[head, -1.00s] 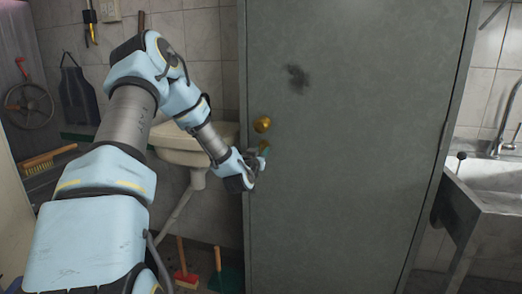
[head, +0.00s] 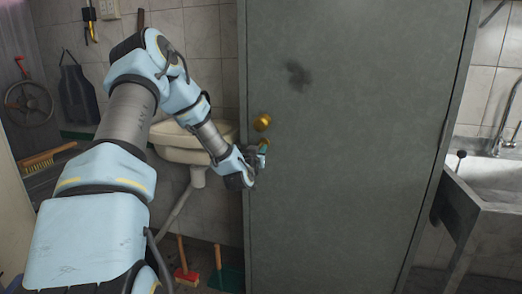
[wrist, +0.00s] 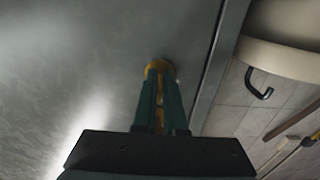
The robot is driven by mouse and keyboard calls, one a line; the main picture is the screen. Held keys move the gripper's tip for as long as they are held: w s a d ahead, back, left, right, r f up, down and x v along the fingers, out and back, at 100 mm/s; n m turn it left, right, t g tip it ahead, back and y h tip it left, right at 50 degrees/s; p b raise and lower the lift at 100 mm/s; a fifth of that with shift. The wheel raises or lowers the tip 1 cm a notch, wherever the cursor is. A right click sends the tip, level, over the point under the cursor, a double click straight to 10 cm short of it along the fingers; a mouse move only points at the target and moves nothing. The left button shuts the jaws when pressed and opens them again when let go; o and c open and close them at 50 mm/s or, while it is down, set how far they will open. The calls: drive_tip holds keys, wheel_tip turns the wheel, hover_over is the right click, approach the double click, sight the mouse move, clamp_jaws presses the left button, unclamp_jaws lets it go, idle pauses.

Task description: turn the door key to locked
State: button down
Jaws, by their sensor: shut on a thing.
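The grey door (head: 345,165) fills the middle of the head view and looks shut. A round brass knob (head: 262,123) sits near its left edge. My gripper (head: 262,150) is just below the knob, at the door's face. In the wrist view the two green fingers of my gripper (wrist: 160,95) are shut on the brass key (wrist: 159,118), which shows as a narrow strip between them. A round brass plate (wrist: 160,68) on the door is at the fingertips. The key's bit and the inside of the lock are hidden.
A pale washbasin (head: 190,140) stands behind my forearm, left of the door. A metal sink (head: 490,195) is to the right. A red brush (head: 186,275) and a green dustpan (head: 227,278) are low at the left.

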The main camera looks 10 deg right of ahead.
drive_tip(key=shift+m+b, duration=0.3)
drive_tip(key=shift+b, duration=0.25)
drive_tip(key=m+b, duration=0.3)
drive_tip(key=b, duration=0.2)
drive_tip(key=shift+f+m, duration=0.2)
drive_tip(key=shift+m, duration=0.2)
drive_tip(key=shift+w+a+r+m+b, duration=0.1)
drive_tip(key=shift+r+m+b, duration=0.05)
drive_tip(key=shift+m+b, duration=2.2)
drive_tip(key=shift+a+r+m+b, duration=0.1)
drive_tip(key=shift+r+m+b, duration=0.1)
drive_tip(key=shift+m+b, duration=2.15)
drive_tip(key=shift+w+a+r+m+b, duration=0.1)
drive_tip(key=shift+r+m+b, duration=0.05)
drive_tip(key=shift+m+b, duration=2.2)
drive_tip(key=shift+b, duration=0.45)
drive_tip(key=c, duration=1)
unclamp_jaws()
drive_tip(key=shift+n, duration=0.25)
